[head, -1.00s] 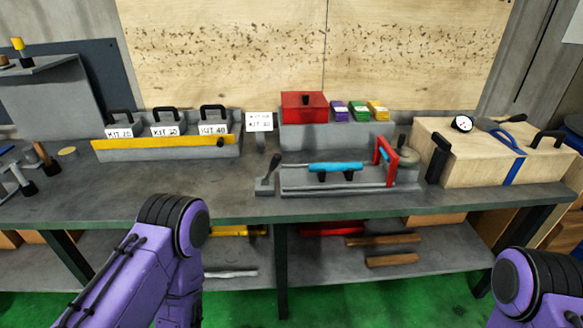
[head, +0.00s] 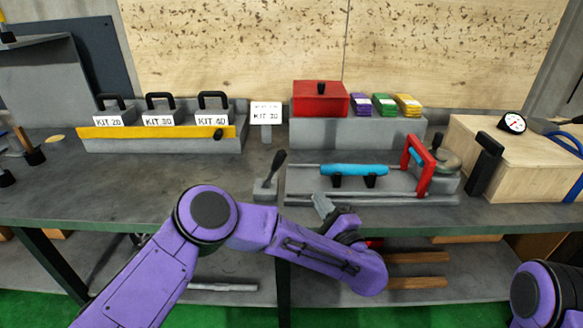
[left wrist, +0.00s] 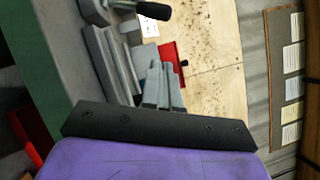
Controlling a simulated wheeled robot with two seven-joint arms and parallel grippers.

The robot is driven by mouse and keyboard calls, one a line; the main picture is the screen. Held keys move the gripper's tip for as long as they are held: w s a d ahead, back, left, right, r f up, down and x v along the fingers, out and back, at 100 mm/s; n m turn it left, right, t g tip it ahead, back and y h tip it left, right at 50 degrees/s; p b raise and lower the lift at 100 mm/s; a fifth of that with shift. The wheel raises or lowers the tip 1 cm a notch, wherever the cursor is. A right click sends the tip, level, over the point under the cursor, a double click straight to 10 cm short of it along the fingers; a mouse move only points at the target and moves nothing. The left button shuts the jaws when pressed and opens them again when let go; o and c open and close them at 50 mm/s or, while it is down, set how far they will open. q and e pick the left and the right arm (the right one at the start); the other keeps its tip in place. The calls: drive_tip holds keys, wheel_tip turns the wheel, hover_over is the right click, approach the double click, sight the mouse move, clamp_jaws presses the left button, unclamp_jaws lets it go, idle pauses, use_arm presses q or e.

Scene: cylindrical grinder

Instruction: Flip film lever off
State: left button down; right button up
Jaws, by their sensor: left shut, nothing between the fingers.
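A small lever with a black handle (head: 275,168) rises from a grey base (head: 266,190) near the bench's front edge, left of the grinder. Its handle leans up and to the right. In the left wrist view, which is turned sideways, the black handle (left wrist: 152,10) shows at the top. My left gripper (head: 322,205) is shut and empty, at the bench's front edge right of the lever and apart from it. Its fingers (left wrist: 164,84) also show in the left wrist view. My right gripper is out of view.
The grinder (head: 350,185) carries a blue cylinder (head: 354,170) and a red frame (head: 418,162). A kit rack (head: 160,145), a sign (head: 266,112) and a red box (head: 320,98) stand behind. Bare bench lies left of the lever.

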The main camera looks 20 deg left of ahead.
sight(273, 169)
use_arm(q)
drive_tip(key=shift+w+d, duration=0.15)
drive_tip(key=shift+w, duration=0.3)
drive_tip(key=p+x, duration=0.2)
drive_tip(key=x, duration=0.7)
drive_tip(key=shift+s, duration=0.2)
drive_tip(key=a, duration=0.1)
drive_tip(key=a+r+p, duration=0.1)
drive_tip(key=a+p, duration=0.1)
drive_tip(key=shift+w+a+r, duration=0.25)
drive_tip(key=shift+w, duration=0.15)
drive_tip(key=shift+a+p, duration=0.3)
drive_tip(key=shift+a, duration=0.05)
